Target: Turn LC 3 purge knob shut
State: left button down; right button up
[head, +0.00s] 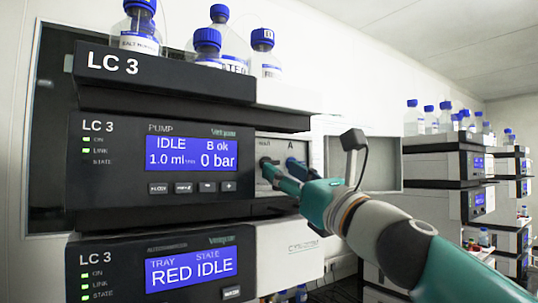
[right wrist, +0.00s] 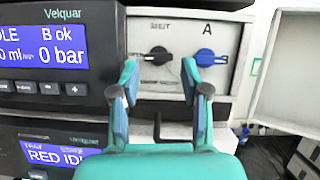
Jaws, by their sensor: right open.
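In the right wrist view a black knob (right wrist: 157,56) sits on the light valve panel of the LC 3 pump (right wrist: 55,50). A small label above it seems to read SHUT, and its grip lies roughly level. A blue knob (right wrist: 206,57) sits to its right under the letter A. In the head view my right gripper (head: 278,172) reaches the panel and partly covers the knobs. My left gripper is not in view.
A panel door (right wrist: 287,65) stands open to the right. Bottles with blue caps (head: 207,42) stand on top of the stack. The autosampler (head: 160,270) is below the pump. More stacks (head: 435,180) stand farther right.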

jog(key=shift+p+x, duration=0.4)
jog(key=shift+x, duration=0.75)
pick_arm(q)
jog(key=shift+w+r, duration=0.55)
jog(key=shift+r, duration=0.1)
pick_arm(e)
jog(key=shift+w, duration=0.1)
jog(key=shift+a+r, duration=0.1)
grip_shut()
